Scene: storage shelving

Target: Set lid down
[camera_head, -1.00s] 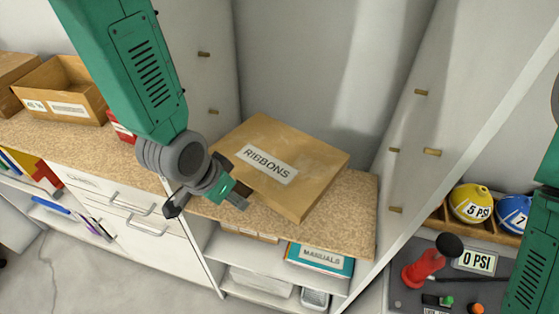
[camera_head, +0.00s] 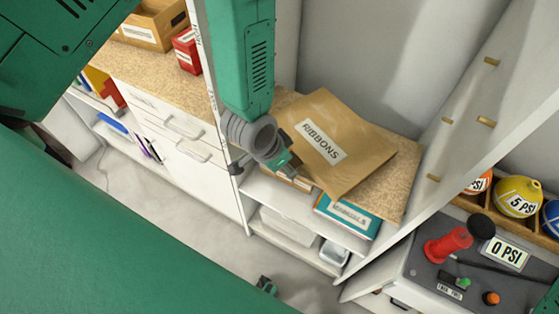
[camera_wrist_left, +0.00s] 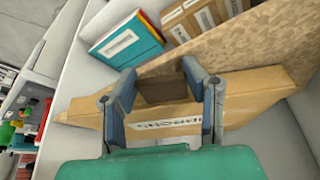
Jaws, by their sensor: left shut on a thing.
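The brown cardboard lid labelled RIBBONS (camera_head: 350,140) is over the speckled shelf top (camera_head: 399,183) in the head view, turned at an angle, with its near corner past the front edge. I cannot tell whether it lies fully on the surface. My left gripper (camera_head: 288,166) is at its near left edge, shut on it. In the left wrist view the lid (camera_wrist_left: 255,84) shows between and beyond the fingers of the left gripper (camera_wrist_left: 165,88), its label upside down. The fingertips are partly hidden in the head view.
Below are a teal MANUALS box (camera_head: 347,216) and a white bin (camera_head: 287,236). A slanted white panel (camera_head: 455,145) bounds the right side. Beyond it is a grey unit marked 0 PSI (camera_head: 506,254) with a red handle. A red box (camera_head: 187,50) is at upper left.

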